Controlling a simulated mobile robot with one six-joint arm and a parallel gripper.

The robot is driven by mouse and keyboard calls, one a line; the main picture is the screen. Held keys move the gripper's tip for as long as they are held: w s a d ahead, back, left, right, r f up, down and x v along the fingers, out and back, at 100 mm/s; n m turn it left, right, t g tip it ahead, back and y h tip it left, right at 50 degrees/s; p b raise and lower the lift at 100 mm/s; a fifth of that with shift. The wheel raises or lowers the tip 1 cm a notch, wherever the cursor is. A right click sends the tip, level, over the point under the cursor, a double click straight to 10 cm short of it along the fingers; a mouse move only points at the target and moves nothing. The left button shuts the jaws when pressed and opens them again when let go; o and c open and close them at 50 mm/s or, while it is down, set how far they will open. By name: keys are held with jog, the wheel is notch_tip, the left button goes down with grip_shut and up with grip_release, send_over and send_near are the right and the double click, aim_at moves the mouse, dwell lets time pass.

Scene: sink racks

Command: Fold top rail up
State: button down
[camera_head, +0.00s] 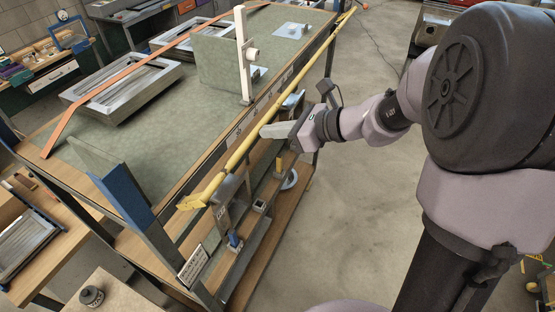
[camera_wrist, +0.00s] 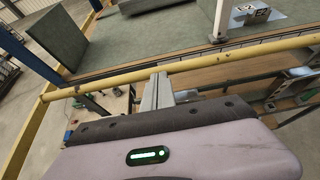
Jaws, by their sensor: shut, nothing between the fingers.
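A long yellow rail (camera_head: 325,55) runs along the near side of the bench, slightly below the top's edge, from a bent end at the lower left to the far upper right. It crosses the wrist view (camera_wrist: 220,62) from side to side. My gripper (camera_head: 265,131) has its fingers together with nothing between them. The fingertips are at the rail's outer side, around mid-length. In the wrist view the fingers (camera_wrist: 159,82) reach up to the rail's lower edge; I cannot tell whether they touch it.
The green bench top (camera_head: 165,140) carries grey trays (camera_head: 125,90), an orange strip (camera_head: 85,100), an upright green panel (camera_head: 215,60) and a white post (camera_head: 243,60). A blue post (camera_head: 125,195) stands at the near corner. A lower shelf (camera_head: 262,262) holds small items.

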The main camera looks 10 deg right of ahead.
jog(key=w+a+r, duration=0.5)
jog(key=a, duration=0.2)
jog(key=shift+a+r, duration=0.15)
jog(key=shift+r, duration=0.05)
jog(key=shift+w+a, duration=0.1)
dwell(0.6)
